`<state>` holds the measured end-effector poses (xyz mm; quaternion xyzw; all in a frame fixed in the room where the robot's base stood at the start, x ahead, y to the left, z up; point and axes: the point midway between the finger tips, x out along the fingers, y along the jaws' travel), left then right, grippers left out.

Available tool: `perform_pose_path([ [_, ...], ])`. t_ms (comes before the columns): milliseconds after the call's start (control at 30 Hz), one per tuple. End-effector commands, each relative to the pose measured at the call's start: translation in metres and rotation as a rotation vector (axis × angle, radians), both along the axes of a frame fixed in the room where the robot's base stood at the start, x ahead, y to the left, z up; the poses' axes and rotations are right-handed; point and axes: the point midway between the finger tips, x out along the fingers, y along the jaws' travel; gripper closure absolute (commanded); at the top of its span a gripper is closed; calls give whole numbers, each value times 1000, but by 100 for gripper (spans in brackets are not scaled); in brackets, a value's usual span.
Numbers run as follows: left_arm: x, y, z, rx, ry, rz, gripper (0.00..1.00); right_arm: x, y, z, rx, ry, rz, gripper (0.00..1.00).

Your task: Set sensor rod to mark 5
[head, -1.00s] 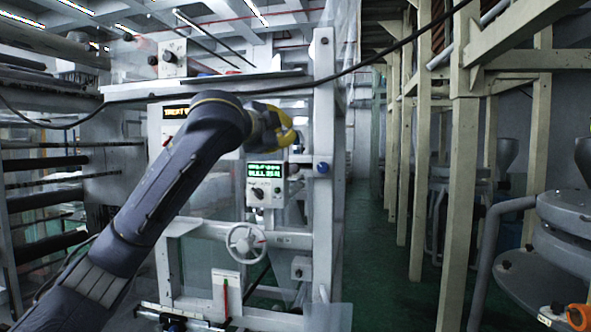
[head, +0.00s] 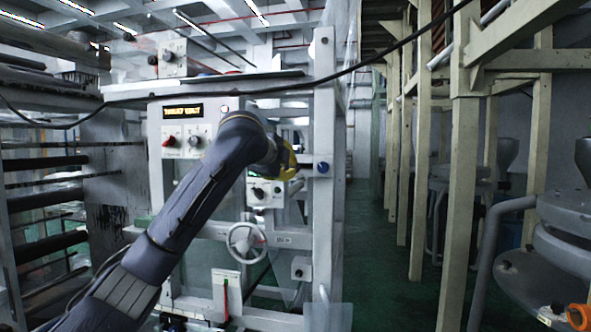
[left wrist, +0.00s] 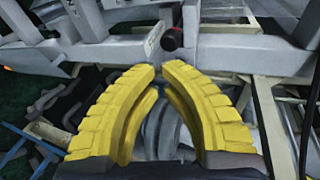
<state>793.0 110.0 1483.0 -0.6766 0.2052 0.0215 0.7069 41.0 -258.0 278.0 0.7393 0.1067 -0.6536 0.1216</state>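My left gripper (head: 297,166) is in front of the machine's lower control box (head: 264,193), beside the right post, and partly covers the box. Its yellow fingers also fill the middle of the left wrist view (left wrist: 159,70); their tips are nearly together, and nothing shows held between them. A dark knob with a red end (left wrist: 172,38) lies beyond the tips in that view. A blue knob (head: 322,168) is on the post just right of the gripper. I cannot clearly make out the sensor rod or its marks. My right gripper is not in view.
An upper panel (head: 191,128) has a lit display and a red knob. A handwheel (head: 245,238) sits below the control box. A black cable (head: 300,90) sags across the view. Dark rollers (head: 45,200) are at the left; the green floor (head: 375,270) is open right of the machine.

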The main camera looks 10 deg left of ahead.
Motion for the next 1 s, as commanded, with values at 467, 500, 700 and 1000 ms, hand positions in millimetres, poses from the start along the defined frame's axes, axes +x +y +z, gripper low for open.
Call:
perform_pose_path([
  [467, 54, -14, -8, -2, 1, 1, 100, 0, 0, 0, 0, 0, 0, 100],
  [500, 55, -15, -8, -2, 0, 1, 100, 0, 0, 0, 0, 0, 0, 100],
  [700, 61, -16, -9, 0, 0, 1, 100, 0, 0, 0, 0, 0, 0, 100],
  [1000, 61, -16, -9, 0, 0, 0, 100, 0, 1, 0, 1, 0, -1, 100],
])
